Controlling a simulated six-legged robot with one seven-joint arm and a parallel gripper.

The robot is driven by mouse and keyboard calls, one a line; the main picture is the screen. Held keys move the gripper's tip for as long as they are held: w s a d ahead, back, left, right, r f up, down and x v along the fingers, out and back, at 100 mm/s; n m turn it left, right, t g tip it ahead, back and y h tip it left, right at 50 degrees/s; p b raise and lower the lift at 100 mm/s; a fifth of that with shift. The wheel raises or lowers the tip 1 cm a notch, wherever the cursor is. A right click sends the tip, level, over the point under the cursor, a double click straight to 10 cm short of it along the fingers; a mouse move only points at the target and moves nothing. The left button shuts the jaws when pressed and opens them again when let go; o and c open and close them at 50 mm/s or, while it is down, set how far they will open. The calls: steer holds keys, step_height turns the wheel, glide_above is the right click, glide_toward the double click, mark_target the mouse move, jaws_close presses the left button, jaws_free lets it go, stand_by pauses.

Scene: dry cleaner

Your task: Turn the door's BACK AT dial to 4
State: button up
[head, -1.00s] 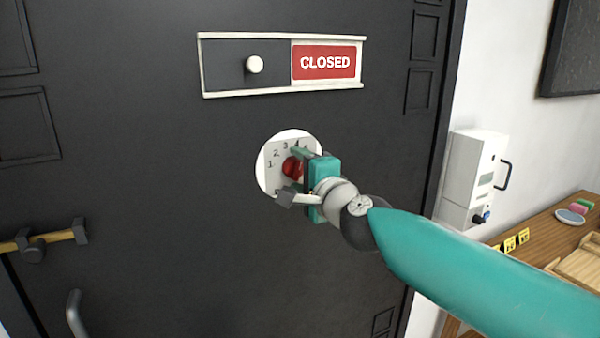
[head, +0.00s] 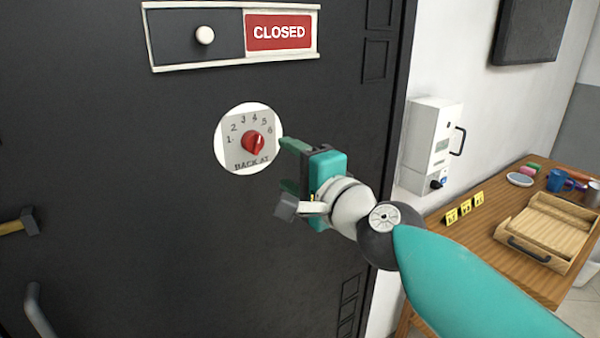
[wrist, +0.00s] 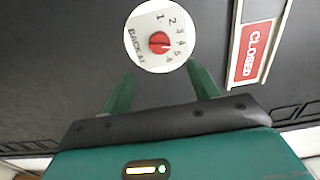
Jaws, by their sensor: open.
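The BACK AT dial is a round white plate (head: 231,158) with numbers 1 to 6 and a red knob (head: 253,144), on the dark door (head: 120,130). In the wrist view the knob (wrist: 159,43) is ahead of the fingers, and its ridge seems to line up towards 4, though the pointing end is small and hard to read. My gripper (head: 284,165) is open and empty, to the right of the dial and clear of the knob. Its two green fingers show in the wrist view (wrist: 161,73), with the knob beyond the gap between them.
A sliding CLOSED sign (head: 278,32) with a white knob is above the dial. A bar handle (head: 38,312) and a brass latch (head: 15,225) are at lower left. A white wall box (head: 430,145) and a wooden counter (head: 485,225) with a tray are at right.

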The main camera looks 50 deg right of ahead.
steer(key=shift+v, duration=1.2)
